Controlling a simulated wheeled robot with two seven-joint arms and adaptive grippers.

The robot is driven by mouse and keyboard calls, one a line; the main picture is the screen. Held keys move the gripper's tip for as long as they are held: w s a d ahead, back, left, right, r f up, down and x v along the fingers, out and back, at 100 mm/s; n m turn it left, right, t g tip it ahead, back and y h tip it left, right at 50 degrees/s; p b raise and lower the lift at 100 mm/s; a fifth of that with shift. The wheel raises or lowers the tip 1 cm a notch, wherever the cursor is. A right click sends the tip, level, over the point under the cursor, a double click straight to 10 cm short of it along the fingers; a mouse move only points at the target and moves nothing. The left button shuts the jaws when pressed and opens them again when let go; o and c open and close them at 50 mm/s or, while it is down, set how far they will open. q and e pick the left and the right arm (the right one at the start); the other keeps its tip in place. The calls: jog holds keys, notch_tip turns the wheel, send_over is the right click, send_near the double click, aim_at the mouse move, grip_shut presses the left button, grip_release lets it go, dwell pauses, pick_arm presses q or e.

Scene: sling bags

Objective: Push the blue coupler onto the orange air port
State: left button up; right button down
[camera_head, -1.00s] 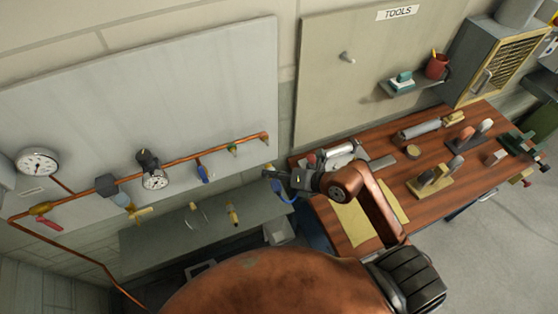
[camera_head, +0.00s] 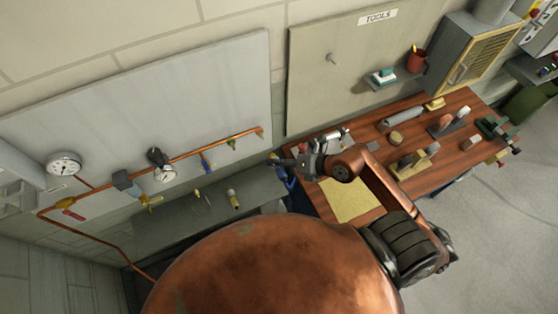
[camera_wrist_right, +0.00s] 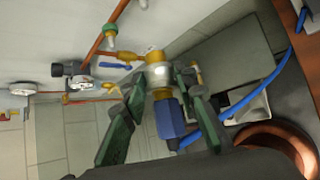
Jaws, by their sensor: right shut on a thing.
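The blue coupler (camera_wrist_right: 171,118) has a blue body, a silver collar and a brass front end. My right gripper (camera_wrist_right: 163,82) is shut on it, with a dark green finger on either side. In the head view the right gripper (camera_head: 286,162) holds it just below and right of the copper pipe's end. The orange air port (camera_head: 262,131) is at that right end of the pipe, and the coupler appears apart from it. I cannot tell for sure which fitting is this port in the wrist view. My left gripper is not in view.
A blue hose (camera_wrist_right: 245,100) trails from the coupler. The pipe also bears a green port (camera_head: 231,143), a blue port (camera_head: 206,164) and gauges. A grey shelf (camera_head: 180,215) runs below the panel. A wooden workbench (camera_head: 325,208) with tools stands at the right.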

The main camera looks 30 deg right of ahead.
jog(key=shift+w+d, duration=0.15)
jog(key=shift+w, duration=2.7)
jog(key=shift+w+d+r+p, duration=0.1)
jog(key=shift+w+p, duration=0.45)
jog(key=shift+w, duration=1)
jog(key=c, duration=1.5)
grip_release()
jog(key=shift+o, duration=0.2)
jog(key=v, duration=1.2)
